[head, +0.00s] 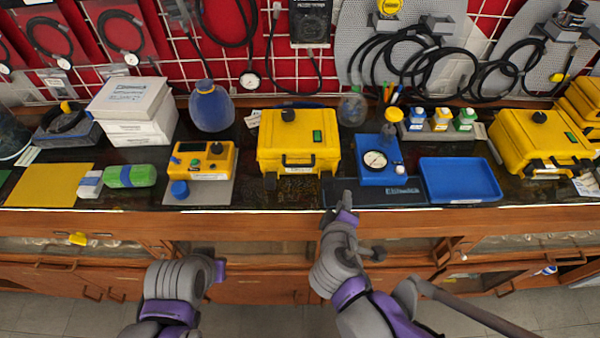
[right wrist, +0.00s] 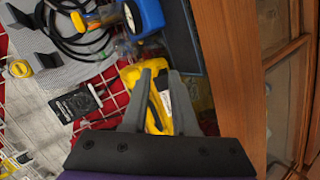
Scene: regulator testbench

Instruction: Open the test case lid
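A yellow test case (head: 298,158) with a dark front handle and a dark knob on top stands shut on the bench, in the middle of the head view. My right gripper (head: 346,200) is at the bench's front edge, in front of the case and a little to its right. In the right wrist view its two fingers (right wrist: 160,76) are apart with nothing held between them. The yellow case (right wrist: 157,112) shows beyond and between them, partly hidden by the fingers. My left arm is low at the left of the head view; its fingers do not show.
A yellow device (head: 200,160) stands left of the case. A blue gauge stand (head: 382,168) and blue tray (head: 460,180) stand to its right. Another yellow case (head: 540,140) is further right. White boxes (head: 130,105) are at the left. The wooden front edge (head: 250,225) runs below.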

